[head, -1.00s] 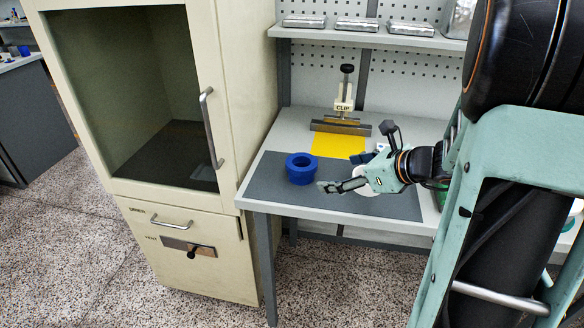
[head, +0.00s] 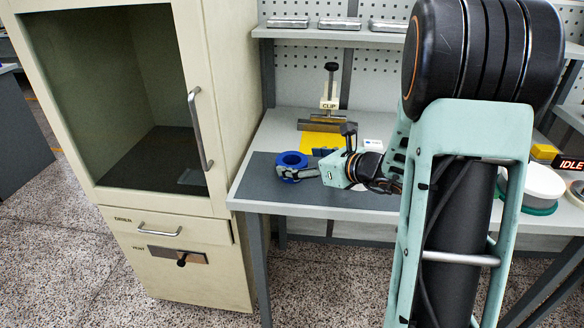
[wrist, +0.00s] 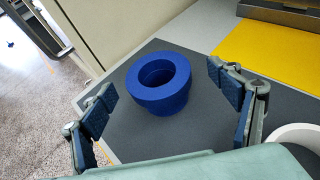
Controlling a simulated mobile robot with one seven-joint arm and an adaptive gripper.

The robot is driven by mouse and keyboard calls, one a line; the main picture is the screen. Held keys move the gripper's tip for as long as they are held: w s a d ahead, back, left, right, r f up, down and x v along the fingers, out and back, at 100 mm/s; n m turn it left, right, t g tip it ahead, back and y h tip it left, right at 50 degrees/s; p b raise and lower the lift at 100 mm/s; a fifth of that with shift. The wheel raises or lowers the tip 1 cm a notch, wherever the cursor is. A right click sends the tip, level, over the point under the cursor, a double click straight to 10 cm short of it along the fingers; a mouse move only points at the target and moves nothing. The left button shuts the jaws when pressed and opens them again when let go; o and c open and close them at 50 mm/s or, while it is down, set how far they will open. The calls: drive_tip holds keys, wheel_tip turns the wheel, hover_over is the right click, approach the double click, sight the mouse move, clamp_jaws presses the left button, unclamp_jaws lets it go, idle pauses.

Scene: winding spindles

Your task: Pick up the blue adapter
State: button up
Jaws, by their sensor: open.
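The blue adapter (head: 291,160) is a thick ring with a wide upper part and a hole through its middle. It sits upright on the dark grey mat (head: 262,184) near the left end of the workbench. My gripper (head: 281,173) is at the adapter's near side in the head view and partly covers it. In the wrist view the adapter (wrist: 159,84) lies ahead of and between the two spread fingers of my gripper (wrist: 168,108), with clear gaps on both sides. My gripper is open and empty.
A clip stand (head: 328,98) stands behind a yellow sheet (head: 318,139). A cream cabinet (head: 222,170) with a handle rises at the left. A white round thing (wrist: 298,137) lies right of my gripper. A white spool (head: 543,183) and an IDLE display (head: 571,164) are at the right.

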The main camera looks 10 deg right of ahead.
sight(286, 160)
drive_tip(key=x, duration=0.3)
drive_tip(key=shift+w+a, duration=0.15)
drive_tip(key=shift+a, duration=0.15)
drive_tip(key=c, duration=1.2)
